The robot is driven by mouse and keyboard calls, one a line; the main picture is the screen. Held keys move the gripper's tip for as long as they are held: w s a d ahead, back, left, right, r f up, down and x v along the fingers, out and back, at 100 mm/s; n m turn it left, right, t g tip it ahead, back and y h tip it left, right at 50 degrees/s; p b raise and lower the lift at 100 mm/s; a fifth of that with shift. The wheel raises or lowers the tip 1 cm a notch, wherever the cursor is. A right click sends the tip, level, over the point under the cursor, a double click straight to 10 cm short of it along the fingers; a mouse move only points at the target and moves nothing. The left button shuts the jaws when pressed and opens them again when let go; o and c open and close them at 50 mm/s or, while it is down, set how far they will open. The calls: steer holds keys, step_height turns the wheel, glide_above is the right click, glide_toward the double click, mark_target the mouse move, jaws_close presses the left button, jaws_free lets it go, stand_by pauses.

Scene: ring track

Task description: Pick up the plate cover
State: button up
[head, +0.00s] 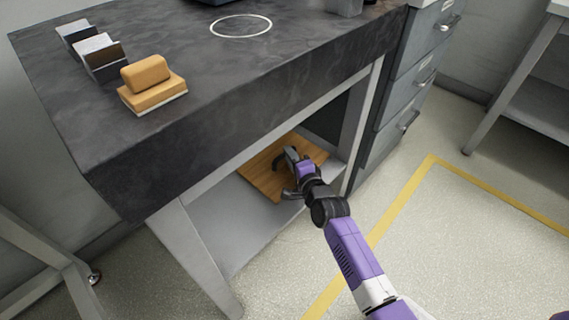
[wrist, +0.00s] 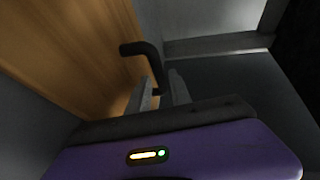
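A flat wooden panel (head: 262,172) lies on the lower shelf under the dark worktop. It also fills the upper left of the wrist view (wrist: 70,50). A dark curved bar like a handle (wrist: 145,50) shows against the wood. I take the panel with this bar to be the plate cover, but its full shape is not clear. My gripper (head: 284,177) reaches under the worktop, over the panel. In the wrist view, the fingers (wrist: 163,90) stand at both sides of the bar's lower end. Whether they press on it is too dark to tell.
The worktop (head: 200,110) overhangs my gripper. A white ring mark (head: 241,17), a yellow sponge-like block (head: 152,90) and metal holders (head: 95,50) are on top. A shelf leg (head: 200,250) stands at the left, grey drawers (head: 405,100) at the right. The floor in front is clear.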

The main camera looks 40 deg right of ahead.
jaws_close()
stand_by(1.3)
